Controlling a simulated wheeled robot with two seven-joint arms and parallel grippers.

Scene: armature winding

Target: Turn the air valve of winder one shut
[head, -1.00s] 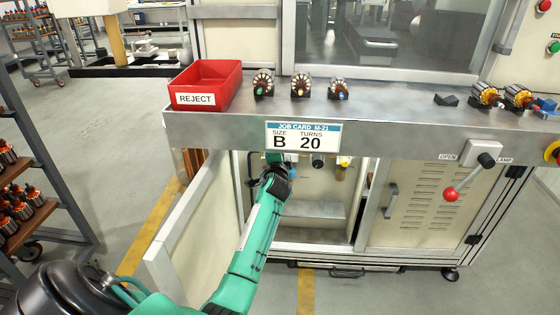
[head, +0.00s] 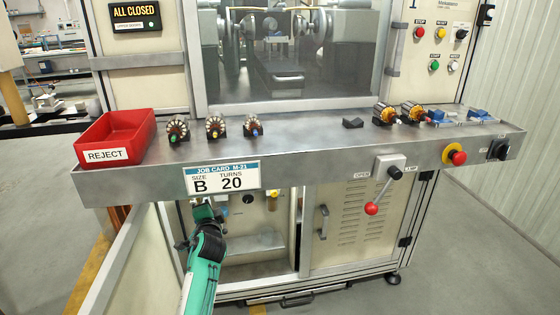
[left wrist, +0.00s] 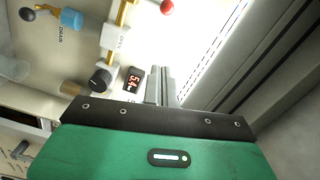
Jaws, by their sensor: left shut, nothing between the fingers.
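My left arm reaches under the front shelf into the open lower bay of the winder. My left gripper (head: 205,207) is partly hidden by the shelf and job card. In the left wrist view its fingers (left wrist: 161,84) are shut and empty. Beside them are a black knob (left wrist: 100,79) and a small gauge with red digits (left wrist: 133,79). Farther up are a pale block on a yellow pipe (left wrist: 117,37), a blue part (left wrist: 71,20) by a DRAIN label and a red ball (left wrist: 167,7). I cannot tell which part is the air valve. My right gripper is not in view.
The steel shelf (head: 310,158) overhangs the bay, with the job card (head: 222,179) on its front. A red reject bin (head: 128,128) and several armatures stand on it. A red-knobbed lever (head: 372,208) hangs right of the bay. An open panel (head: 112,262) stands at left.

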